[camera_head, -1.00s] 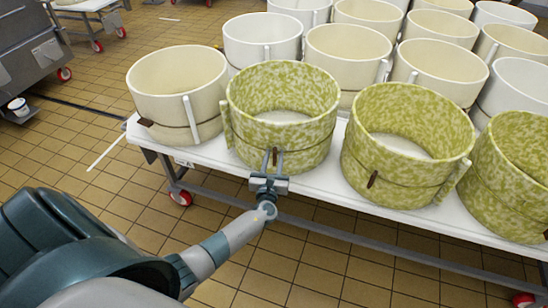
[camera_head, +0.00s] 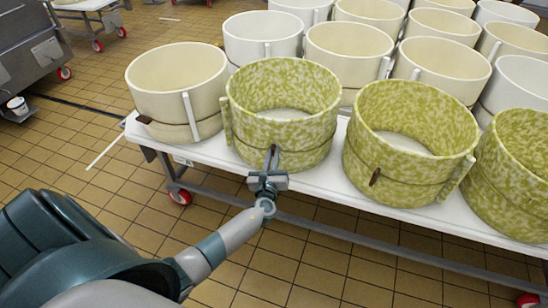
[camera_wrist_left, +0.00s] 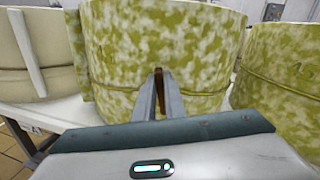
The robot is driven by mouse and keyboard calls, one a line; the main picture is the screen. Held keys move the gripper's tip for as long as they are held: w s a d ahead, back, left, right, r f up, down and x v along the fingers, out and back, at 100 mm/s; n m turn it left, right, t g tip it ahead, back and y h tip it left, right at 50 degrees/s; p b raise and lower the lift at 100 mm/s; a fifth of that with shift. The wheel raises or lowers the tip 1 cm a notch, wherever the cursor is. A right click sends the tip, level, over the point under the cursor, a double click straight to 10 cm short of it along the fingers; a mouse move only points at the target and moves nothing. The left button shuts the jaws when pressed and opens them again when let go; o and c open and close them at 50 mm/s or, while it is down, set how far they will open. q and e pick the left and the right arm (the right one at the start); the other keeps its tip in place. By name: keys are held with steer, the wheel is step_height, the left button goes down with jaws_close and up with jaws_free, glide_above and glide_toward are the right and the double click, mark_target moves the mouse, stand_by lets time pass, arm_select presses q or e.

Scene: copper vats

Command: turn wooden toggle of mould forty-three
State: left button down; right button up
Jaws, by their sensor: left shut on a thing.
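A round mould with a mottled green and cream wall (camera_head: 300,135) stands at the front of the white table. A cord runs around its lower part, and a small dark brown wooden toggle sits on its front. My left gripper (camera_head: 271,160) reaches the front of this mould, its fingers shut on the toggle. In the left wrist view the toggle (camera_wrist_left: 159,76) shows between the fingertips, against the mottled wall (camera_wrist_left: 200,50). I cannot read a number on the mould. My right gripper is out of view.
Another mottled mould (camera_head: 400,180) with its own toggle (camera_head: 375,177) stands to the right, and a cream mould (camera_head: 170,90) to the left. Several plain moulds stand behind. The white table (camera_head: 220,150) has red-wheeled legs. Tiled floor lies open in front.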

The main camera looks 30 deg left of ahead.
arm_select(q)
steer(key=shift+f+n+b, duration=0.25)
steer(key=shift+n+b, duration=0.05)
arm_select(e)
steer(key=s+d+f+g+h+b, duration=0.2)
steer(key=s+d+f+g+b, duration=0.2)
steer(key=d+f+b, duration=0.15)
arm_select(q)
steer(key=shift+s+a+f+n+b, duration=0.1)
steer(key=shift+a+f+n+b, duration=0.15)
steer(key=shift+n+b, duration=1.6)
steer(key=shift+s+a+f+n+b, duration=0.1)
steer(key=shift+a+f+n+b, duration=0.25)
steer(key=shift+n, duration=2.85)
steer(key=shift+s+a+f+n+b, duration=0.15)
steer(key=shift+n+b, duration=1)
steer(key=shift+n, duration=1.4)
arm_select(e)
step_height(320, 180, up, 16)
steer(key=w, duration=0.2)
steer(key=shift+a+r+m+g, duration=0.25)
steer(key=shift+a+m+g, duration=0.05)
arm_select(q)
steer(key=shift+d, duration=0.1)
steer(key=c, duration=1.8)
jaws_free()
